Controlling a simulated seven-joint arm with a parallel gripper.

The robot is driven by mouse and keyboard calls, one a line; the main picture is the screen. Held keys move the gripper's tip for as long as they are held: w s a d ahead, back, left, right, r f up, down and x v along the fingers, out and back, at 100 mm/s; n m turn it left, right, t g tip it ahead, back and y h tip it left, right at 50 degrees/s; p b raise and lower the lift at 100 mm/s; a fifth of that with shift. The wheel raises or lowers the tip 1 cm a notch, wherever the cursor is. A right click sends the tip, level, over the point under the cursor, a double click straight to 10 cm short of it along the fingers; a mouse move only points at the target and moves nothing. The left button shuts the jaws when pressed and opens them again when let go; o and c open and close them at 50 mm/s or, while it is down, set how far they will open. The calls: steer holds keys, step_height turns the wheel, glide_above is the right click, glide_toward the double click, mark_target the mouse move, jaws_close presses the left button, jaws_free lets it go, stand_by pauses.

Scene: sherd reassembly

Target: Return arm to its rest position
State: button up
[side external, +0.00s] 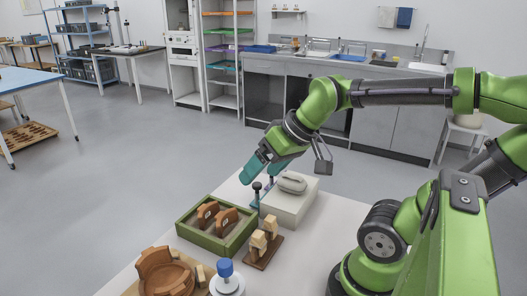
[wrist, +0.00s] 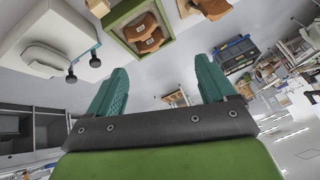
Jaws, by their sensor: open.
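My gripper (side external: 260,172) is in the air above the far end of the white table (side external: 322,228). In the wrist view its two teal fingers (wrist: 160,82) are spread apart with nothing between them. A green-rimmed tray (side external: 184,236) holds two brown curved sherds (side external: 226,218); the tray (wrist: 117,16) and sherds (wrist: 150,40) also show in the wrist view. A partly assembled brown vessel (side external: 165,275) sits at the near left of the table, cut by the picture's lower edge.
A pale block (side external: 297,207) with a grey rounded object (side external: 292,182) on it stands near my gripper, with dark-knobbed posts (side external: 257,187) beside it. A wooden stand (side external: 262,256) carries light blocks. A blue-topped item (side external: 225,268) stands in front. Open floor lies beyond the table.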

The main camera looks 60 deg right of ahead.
steer(key=shift+m+t+y, duration=0.3)
steer(key=shift+m+y, duration=0.1)
steer(key=a, duration=0.1)
steer(key=s+a, duration=0.1)
steer(key=a, duration=0.1)
steer(key=shift+s+a+r, duration=0.25)
steer(key=shift+s+a, duration=0.1)
steer(key=shift+a, duration=0.05)
stand_by(0.6)
